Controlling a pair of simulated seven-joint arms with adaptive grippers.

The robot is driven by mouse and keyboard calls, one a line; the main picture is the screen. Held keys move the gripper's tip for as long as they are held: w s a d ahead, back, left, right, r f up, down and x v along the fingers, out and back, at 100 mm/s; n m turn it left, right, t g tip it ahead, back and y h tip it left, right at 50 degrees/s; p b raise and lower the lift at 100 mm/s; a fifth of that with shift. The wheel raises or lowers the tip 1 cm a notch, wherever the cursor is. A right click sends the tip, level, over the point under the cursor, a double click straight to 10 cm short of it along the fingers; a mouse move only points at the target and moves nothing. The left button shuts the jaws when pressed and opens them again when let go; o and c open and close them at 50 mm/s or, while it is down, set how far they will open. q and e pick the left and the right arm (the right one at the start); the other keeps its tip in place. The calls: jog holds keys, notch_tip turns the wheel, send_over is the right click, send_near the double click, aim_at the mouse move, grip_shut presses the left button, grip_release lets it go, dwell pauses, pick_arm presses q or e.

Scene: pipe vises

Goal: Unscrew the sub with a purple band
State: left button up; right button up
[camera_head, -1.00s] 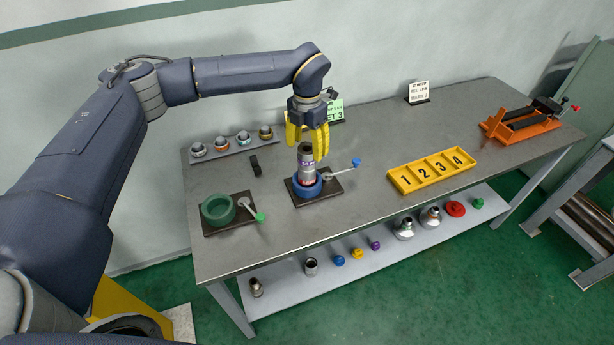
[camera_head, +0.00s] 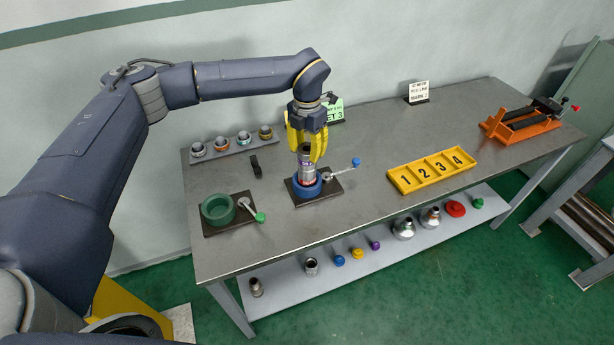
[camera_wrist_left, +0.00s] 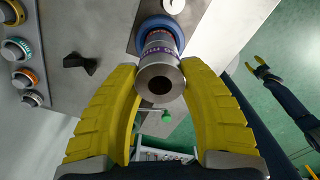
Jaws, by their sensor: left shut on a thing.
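The sub with a purple band (camera_head: 307,172) is a grey metal cylinder standing upright in the blue ring vise (camera_head: 301,191). In the left wrist view its open bore faces the camera, and the purple lettered band (camera_wrist_left: 158,49) shows just below its upper end. My left gripper (camera_head: 306,158), with yellow fingers, comes down from above and is shut on the sub's upper part, one finger on each side. What I take to be my right gripper (camera_wrist_left: 254,64) shows small at the right of the left wrist view; its jaw state is unclear.
A green ring vise (camera_head: 217,209) stands to the left. A rack with several ringed parts (camera_head: 244,137) lies behind. A yellow numbered tray (camera_head: 431,170) and an orange stand (camera_head: 520,124) are to the right. Caps and fittings sit on the lower shelf (camera_head: 290,275).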

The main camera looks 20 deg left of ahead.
pick_arm(q)
jog(key=shift+c, duration=1)
jog(key=n, duration=0.6)
jog(key=shift+n, duration=0.4)
jog(key=n, duration=0.7)
jog(key=shift+n, duration=0.3)
jog(key=shift+n, duration=0.3)
jog(key=n, duration=0.6)
jog(key=shift+n, duration=0.3)
jog(key=n, duration=0.7)
